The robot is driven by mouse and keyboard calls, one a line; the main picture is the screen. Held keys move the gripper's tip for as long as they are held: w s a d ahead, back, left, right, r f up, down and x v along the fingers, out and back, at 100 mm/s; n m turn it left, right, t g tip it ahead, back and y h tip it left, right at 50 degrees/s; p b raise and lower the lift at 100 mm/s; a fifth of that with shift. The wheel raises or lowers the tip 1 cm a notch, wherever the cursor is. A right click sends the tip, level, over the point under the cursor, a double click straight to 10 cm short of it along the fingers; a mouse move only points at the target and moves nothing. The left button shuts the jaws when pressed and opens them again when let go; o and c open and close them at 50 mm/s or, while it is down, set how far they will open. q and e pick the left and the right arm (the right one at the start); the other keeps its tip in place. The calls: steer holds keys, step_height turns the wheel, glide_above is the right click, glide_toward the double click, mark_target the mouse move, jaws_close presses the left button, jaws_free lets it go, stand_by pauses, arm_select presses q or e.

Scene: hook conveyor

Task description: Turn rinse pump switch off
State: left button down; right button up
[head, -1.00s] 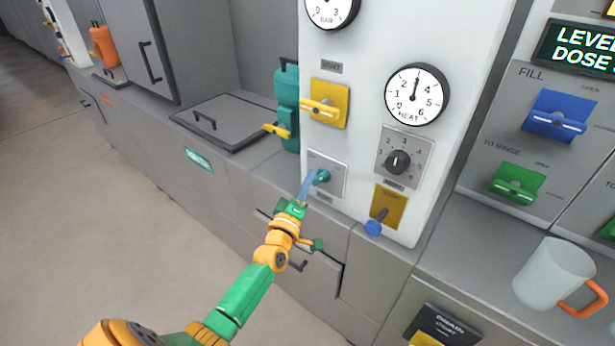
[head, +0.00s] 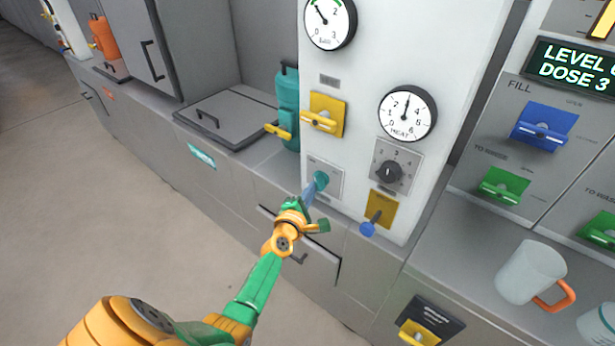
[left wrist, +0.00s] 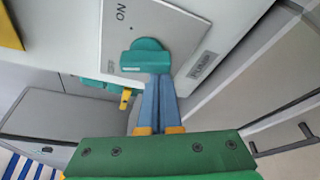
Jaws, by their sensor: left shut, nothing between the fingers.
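The teal rotary switch (head: 321,180) sits on a small pale plate (head: 333,171) low on the white panel. In the left wrist view the switch (left wrist: 147,55) stands out from its plate, with ON and OFF lettering and a label that seems to read PUMP. My left gripper (head: 311,191) is at the switch, its blue fingers shut with nothing between them. In the left wrist view the fingertips (left wrist: 157,76) meet the lower edge of the knob and appear to touch it. My right gripper is not in view.
Right of the switch are a black dial (head: 388,173) and a blue-tipped lever (head: 368,229). Above it is a yellow valve handle (head: 322,121). A teal bottle (head: 287,105) stands to the left.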

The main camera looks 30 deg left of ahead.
arm_select(q)
steer(key=shift+d+n+g+h+p, duration=0.2)
steer(key=shift+n+g+h+p, duration=0.1)
steer(key=shift+n+p, duration=0.4)
steer(key=shift+d+n+g+h+p, duration=0.25)
steer(key=shift+n+p, duration=0.2)
steer(key=shift+n, duration=0.45)
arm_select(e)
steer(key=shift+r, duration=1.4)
